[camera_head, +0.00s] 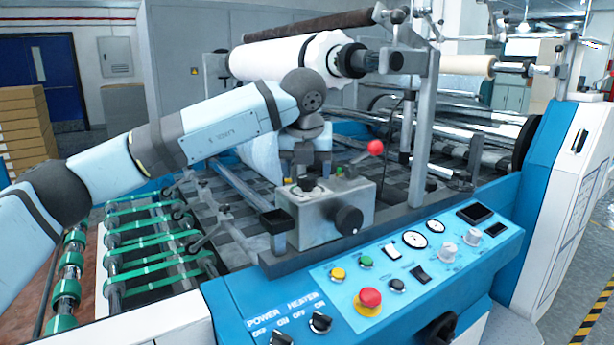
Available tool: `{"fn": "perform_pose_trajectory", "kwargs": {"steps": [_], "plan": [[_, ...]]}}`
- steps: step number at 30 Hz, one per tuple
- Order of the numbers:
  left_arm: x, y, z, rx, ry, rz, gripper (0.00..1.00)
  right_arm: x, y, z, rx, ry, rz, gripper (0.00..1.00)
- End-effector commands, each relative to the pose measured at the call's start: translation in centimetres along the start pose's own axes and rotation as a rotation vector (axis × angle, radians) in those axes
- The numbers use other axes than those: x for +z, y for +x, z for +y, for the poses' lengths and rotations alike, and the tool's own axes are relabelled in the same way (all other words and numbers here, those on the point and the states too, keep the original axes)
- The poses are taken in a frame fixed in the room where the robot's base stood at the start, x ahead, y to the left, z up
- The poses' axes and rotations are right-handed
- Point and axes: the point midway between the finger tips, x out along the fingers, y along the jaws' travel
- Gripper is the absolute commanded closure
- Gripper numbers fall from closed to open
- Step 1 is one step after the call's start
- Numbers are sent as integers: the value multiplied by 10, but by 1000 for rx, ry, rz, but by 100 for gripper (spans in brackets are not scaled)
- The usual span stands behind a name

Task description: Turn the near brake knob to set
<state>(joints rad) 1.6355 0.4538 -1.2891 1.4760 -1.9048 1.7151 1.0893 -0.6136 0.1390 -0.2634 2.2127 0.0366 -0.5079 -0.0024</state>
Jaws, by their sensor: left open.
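My left gripper (307,174) points down just above the top of a grey control box (318,222) in the middle of the view. Its fingers are apart, around or just behind a small dark part on the box top; contact cannot be told. A round black knob (349,219) sticks out of the box's front face, below and right of the gripper, with nothing touching it. No brake label is readable, so I cannot tell which of these is the near brake knob. My right gripper is not in view.
A red ball-topped lever (375,147) rises right of the gripper. A white film roll (285,60) hangs behind the arm. The blue panel (240,308) in front carries a red button (370,298), switches and gauges. Green-belted rollers (150,235) lie left.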

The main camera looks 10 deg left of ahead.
Motion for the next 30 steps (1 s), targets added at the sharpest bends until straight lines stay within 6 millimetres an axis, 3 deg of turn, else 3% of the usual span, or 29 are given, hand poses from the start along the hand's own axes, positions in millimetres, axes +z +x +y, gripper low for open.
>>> {"fn": "perform_pose_trajectory", "kwargs": {"steps": [5,14,21,30], "plan": [[0,14,0,0,0,0,30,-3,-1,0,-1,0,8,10],[0,16,0,0,0,0,30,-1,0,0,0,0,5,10],[0,16,0,0,0,0,80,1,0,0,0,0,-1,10],[0,16,0,-12,28,0,80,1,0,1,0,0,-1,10]]}}
